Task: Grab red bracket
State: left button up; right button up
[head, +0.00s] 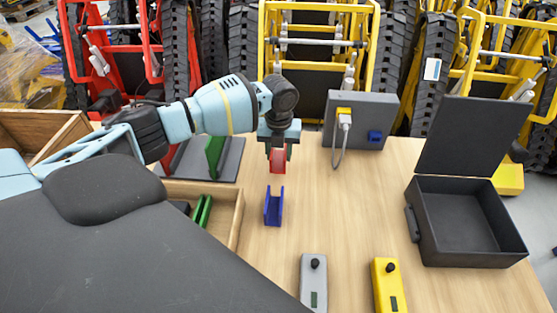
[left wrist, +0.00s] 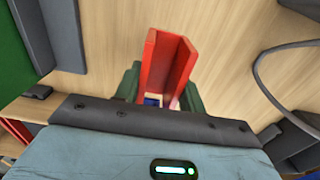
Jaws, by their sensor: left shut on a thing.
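The red bracket (head: 278,160) is a U-shaped channel with two upright walls. My left gripper (head: 278,147) points down over the table and is shut on it. In the left wrist view, the red bracket (left wrist: 163,62) sits between the dark green fingers of the left gripper (left wrist: 160,92). Its lower part is partly hidden by the gripper body. Whether it touches the table is hard to tell. My right gripper is not in view.
A blue bracket (head: 274,210) stands just in front. A wooden tray (head: 238,222) holds green brackets (head: 203,210). A dark rack (head: 232,160) holds a green plate (head: 215,155). An open black case (head: 425,245), grey device (head: 314,275) and yellow device (head: 385,290) stand right. The middle table is clear.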

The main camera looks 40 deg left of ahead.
aim_at(279, 161)
pick_arm(q)
notch_tip(279, 161, up, 6)
jog(key=shift+r, duration=0.1)
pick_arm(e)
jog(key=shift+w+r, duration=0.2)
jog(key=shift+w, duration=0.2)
